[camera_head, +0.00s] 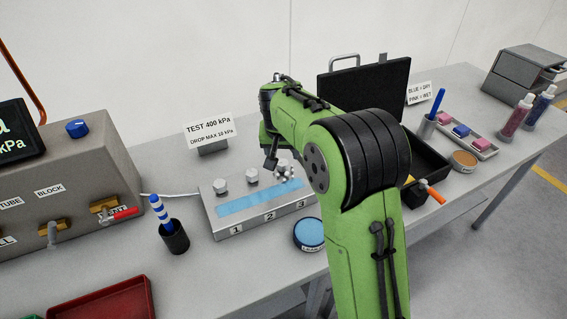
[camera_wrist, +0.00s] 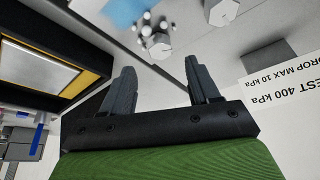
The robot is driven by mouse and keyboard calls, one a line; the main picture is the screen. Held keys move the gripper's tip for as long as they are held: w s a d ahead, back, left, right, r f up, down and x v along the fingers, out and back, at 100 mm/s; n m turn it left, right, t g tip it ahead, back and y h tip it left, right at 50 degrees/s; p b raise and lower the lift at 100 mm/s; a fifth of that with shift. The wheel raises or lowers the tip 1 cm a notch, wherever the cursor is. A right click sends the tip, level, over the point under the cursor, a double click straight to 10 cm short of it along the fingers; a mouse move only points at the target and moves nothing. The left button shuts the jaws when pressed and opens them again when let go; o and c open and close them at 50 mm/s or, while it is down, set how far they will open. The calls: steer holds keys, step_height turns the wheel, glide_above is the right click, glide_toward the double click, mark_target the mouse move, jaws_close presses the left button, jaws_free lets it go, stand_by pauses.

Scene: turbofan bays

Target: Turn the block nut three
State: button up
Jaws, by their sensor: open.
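The grey test block (camera_head: 233,224) has a blue strip and labels 1, 2 and 3, with metal hex nuts along its back. Nut three (camera_head: 284,170) is at its right end, partly hidden by my arm. In the wrist view, nut three (camera_wrist: 158,47) is beyond and between my fingertips, with several small white balls clustered beside it. Another nut (camera_wrist: 219,12) is farther right. My gripper (camera_head: 271,160) points down near nut three; in the wrist view its two fingers (camera_wrist: 162,75) are apart, with nothing between them.
A sign (camera_head: 209,130) stands behind the block. A cup with a striped tool (camera_head: 174,238) is left, and a round blue tin (camera_head: 308,233) is in front. A black case (camera_head: 363,90) and tray are right. A red tray (camera_head: 105,303) is at front left.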

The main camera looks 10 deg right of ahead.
mark_target(282, 162)
steer(key=x, duration=0.6)
steer(key=shift+b, duration=0.4)
steer(key=shift+r, duration=0.1)
steer(key=c, duration=1)
steer(key=shift+c, duration=0.2)
